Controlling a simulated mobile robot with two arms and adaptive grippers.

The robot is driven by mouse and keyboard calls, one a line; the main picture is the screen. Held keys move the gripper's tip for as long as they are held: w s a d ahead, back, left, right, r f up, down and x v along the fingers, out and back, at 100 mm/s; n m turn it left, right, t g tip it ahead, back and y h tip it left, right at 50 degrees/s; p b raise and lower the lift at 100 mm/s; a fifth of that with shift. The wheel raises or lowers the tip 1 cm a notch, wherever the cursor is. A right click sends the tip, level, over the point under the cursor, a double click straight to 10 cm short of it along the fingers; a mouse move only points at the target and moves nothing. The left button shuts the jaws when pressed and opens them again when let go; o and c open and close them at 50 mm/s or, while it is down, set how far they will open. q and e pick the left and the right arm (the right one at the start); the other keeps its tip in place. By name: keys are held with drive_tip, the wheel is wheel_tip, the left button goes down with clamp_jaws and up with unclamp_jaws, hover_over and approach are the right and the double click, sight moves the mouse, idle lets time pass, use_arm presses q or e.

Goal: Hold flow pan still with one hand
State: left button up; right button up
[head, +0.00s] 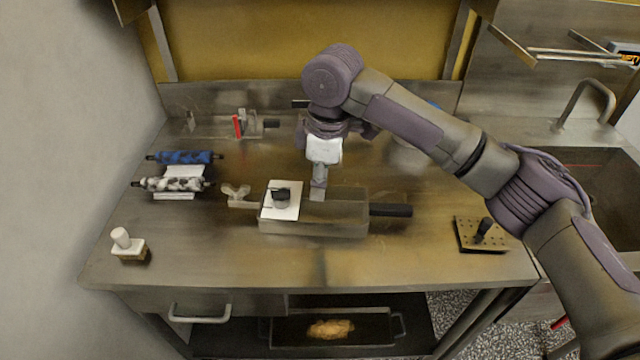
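The flow pan appears to be the shallow metal rectangular pan (345,218) at the middle of the steel table, with a dark handle (390,210) sticking out to the right. A white plate with a dark knob (282,198) sits on its left part. My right gripper (318,192) points down at the pan's back edge, near its middle. Its fingers show as one narrow pale strip, so I cannot tell whether they are open or shut, or whether they touch the pan. My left gripper is not in view.
A pale wing-shaped piece (237,195) lies left of the pan. Blue (185,157) and black-and-white (173,184) rollers lie at the left. A white-knobbed block (128,244) stands front left, a perforated plate with a dark handle (481,235) front right. The table's front middle is clear.

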sight(321, 236)
drive_tip(key=shift+s+d+f+h, duration=0.15)
drive_tip(key=shift+s+f+h, duration=0.35)
drive_tip(key=shift+s, duration=0.2)
wheel_tip(321, 236, down, 11)
drive_tip(key=shift+f, duration=0.1)
drive_tip(key=shift+c, duration=0.3)
clamp_jaws()
idle(0.3)
